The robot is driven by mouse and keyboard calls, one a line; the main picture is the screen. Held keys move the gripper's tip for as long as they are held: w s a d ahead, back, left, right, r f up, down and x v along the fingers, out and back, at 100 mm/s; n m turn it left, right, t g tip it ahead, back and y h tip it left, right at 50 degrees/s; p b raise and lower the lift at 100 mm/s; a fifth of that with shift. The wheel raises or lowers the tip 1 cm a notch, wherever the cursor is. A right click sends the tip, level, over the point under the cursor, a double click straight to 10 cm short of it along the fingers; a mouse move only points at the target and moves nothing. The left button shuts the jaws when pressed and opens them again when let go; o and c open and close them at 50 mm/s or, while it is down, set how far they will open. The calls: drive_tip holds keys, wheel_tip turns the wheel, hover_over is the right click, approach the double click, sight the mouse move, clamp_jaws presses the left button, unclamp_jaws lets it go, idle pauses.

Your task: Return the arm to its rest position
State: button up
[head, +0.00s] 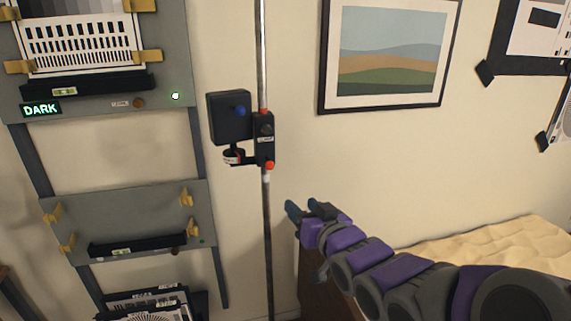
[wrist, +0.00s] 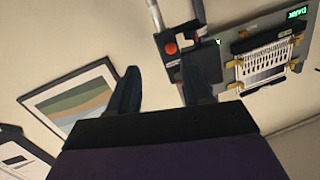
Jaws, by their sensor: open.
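My arm, purple and grey, reaches in from the lower right in the head view. My gripper (head: 311,209) is at its end, in front of the wall and right of the metal pole. In the wrist view my gripper (wrist: 158,92) shows two dark fingers spread apart with nothing between them. The fingers touch nothing that I can see.
A black camera body (head: 229,117) is clamped on the vertical pole (head: 267,220), left of my gripper. A grey rack with a chart (head: 80,45) and a "DARK" sign (head: 40,109) stands further left. A framed picture (head: 388,55) hangs on the wall. A cream padded surface (head: 490,245) lies behind my arm.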

drive_tip(key=s+d+f+m+g+h, duration=0.1)
drive_tip(key=s+d+f+g+h, duration=0.25)
drive_tip(key=s+f, duration=0.35)
drive_tip(key=s+d+f+g+h, duration=0.2)
drive_tip(key=s+d+f+g, duration=0.25)
drive_tip(key=s+f, duration=0.25)
drive_tip(key=s+a+f+m+g, duration=0.1)
drive_tip(key=s+g, duration=0.8)
drive_tip(key=s, duration=1.3)
drive_tip(key=shift+s+a+f, duration=0.15)
drive_tip(key=shift+s+f, duration=0.1)
drive_tip(key=shift+f, duration=0.25)
drive_tip(key=shift+h, duration=0.25)
